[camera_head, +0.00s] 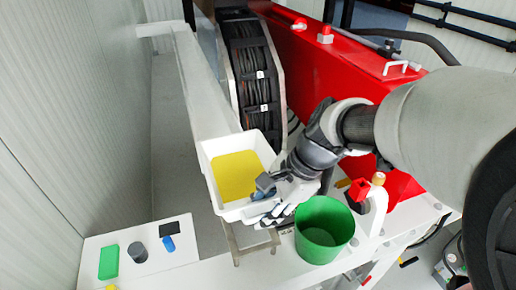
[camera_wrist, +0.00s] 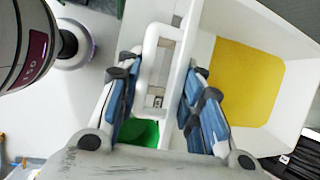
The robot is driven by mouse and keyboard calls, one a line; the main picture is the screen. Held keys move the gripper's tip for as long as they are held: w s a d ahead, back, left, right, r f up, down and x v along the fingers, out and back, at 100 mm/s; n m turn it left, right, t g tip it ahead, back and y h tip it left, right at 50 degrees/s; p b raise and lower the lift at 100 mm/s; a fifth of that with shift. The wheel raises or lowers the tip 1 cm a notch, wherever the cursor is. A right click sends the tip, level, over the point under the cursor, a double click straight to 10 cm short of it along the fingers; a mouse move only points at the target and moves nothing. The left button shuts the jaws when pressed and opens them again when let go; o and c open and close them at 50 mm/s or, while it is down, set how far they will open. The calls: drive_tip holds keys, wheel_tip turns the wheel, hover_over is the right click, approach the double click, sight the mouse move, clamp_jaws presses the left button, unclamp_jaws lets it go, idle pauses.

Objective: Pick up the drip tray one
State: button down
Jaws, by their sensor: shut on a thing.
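The drip tray (camera_head: 210,150) is a white, open box with a yellow floor, in the middle of the head view. It fills the right half of the wrist view (camera_wrist: 300,38). My gripper (camera_head: 268,195) is at the tray's near right end. In the wrist view my gripper (camera_wrist: 160,85) has its blue-padded fingers on either side of the tray's white loop handle (camera_wrist: 150,60) and is shut on it. I cannot tell whether the tray rests on something or hangs free.
A green bucket (camera_head: 322,230) stands close to the right of my gripper. A small metal frame (camera_head: 250,246) is below the tray. A white bench (camera_head: 190,275) at the lower left carries a green block (camera_head: 108,262) and a grey cylinder (camera_head: 137,252). Red machinery (camera_head: 320,65) stands behind.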

drive_tip(key=shift+r, duration=1.3)
idle(0.4)
